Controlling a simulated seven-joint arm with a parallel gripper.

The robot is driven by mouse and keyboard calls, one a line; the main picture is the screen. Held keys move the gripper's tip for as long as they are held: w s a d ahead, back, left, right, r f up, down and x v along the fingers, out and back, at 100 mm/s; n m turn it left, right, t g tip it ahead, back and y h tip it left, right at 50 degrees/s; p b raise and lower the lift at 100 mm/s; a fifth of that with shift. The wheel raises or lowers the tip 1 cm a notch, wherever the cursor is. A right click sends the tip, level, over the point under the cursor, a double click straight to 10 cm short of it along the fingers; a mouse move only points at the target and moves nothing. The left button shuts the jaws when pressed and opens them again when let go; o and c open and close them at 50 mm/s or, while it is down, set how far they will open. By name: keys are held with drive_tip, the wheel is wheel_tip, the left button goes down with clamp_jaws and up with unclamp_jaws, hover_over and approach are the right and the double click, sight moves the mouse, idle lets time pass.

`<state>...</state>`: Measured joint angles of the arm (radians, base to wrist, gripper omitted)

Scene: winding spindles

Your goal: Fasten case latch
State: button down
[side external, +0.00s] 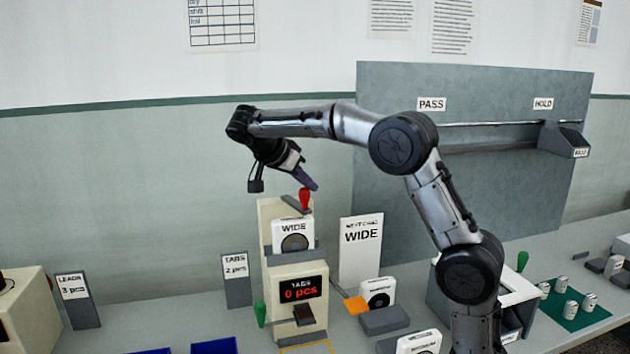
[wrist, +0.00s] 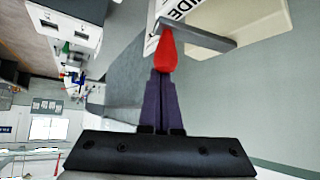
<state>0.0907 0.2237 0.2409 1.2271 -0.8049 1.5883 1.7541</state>
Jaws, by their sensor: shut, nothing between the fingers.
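A cream machine (side external: 280,275) stands on the bench in the side view, with a white case marked WIDE (side external: 293,228) seated in its upper part. Above the case is a grey latch bar (side external: 294,204) with a red knob (side external: 304,200). The bar slants in the side view. The wrist view also shows the red knob (wrist: 167,50) and the grey bar (wrist: 205,38). My gripper (side external: 314,187) is shut and empty, its purple fingers pointing down beside the top of the knob. In the wrist view the fingertips (wrist: 163,74) overlap the knob's lower end; I cannot tell whether they touch.
A TABS sign (side external: 236,278) and green handle (side external: 260,314) are left.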

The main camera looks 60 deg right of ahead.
drive_tip(key=shift+d, duration=0.1)
drive_tip(key=shift+w+d, duration=0.4)
drive_tip(key=shift+w, duration=0.25)
wheel_tip(320, 180, up, 8)
drive_tip(key=w+a, duration=0.2)
drive_tip(key=shift+w+a+r, duration=0.2)
drive_tip(key=shift+w, duration=0.1)
idle(0.6)
drive_tip(key=shift+r, duration=0.1)
idle(0.4)
